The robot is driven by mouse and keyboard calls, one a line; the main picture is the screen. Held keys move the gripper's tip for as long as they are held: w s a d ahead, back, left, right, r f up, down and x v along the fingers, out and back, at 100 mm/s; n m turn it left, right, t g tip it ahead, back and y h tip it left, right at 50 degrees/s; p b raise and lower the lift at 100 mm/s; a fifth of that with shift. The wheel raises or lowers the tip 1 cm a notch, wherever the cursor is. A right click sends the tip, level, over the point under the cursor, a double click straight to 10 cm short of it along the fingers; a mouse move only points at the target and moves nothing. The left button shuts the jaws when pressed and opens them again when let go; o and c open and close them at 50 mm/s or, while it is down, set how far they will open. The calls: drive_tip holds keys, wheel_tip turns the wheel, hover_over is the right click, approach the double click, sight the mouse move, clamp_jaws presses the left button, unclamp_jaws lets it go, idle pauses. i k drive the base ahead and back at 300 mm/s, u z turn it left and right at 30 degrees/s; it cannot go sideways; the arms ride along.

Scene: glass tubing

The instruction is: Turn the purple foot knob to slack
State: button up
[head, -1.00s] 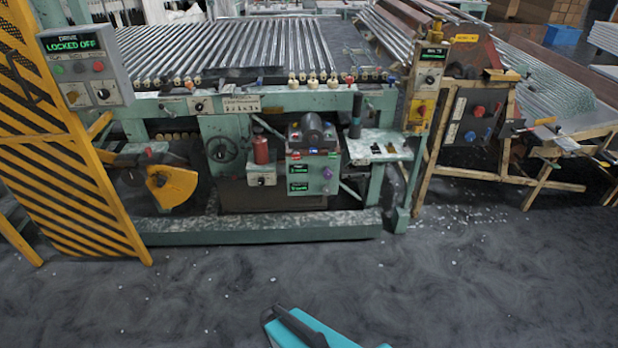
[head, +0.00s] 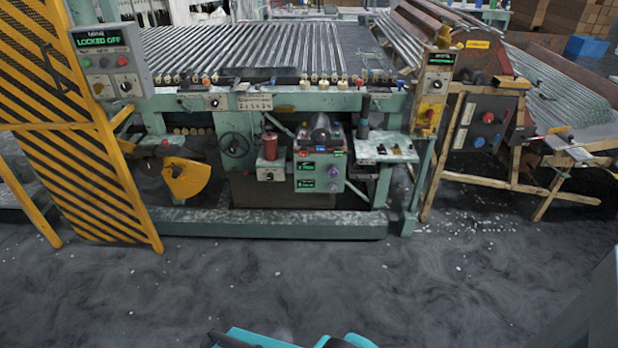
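The small purple knob (head: 334,172) sits on the right side of the front face of a pale green control box (head: 318,170), low under the roller bed of the machine. My gripper is not in view. Teal and black parts at the bottom edge and a grey part at the lower right look like my own body.
A yellow-and-black striped guard (head: 85,150) stands at the left, beside a "LOCKED OFF" drive panel (head: 108,62). A low green beam (head: 270,222) runs along the machine's foot. Open dark floor (head: 300,280) lies in front, with scattered glass bits.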

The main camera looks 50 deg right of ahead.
sight(333, 172)
drive_tip(key=u, duration=0.7)
drive_tip(key=k, duration=1.35)
drive_tip(key=z, duration=0.4)
drive_tip(key=i, duration=0.6)
drive_tip(key=z, duration=0.4)
drive_tip(key=i, duration=0.9)
drive_tip(key=u, duration=0.15)
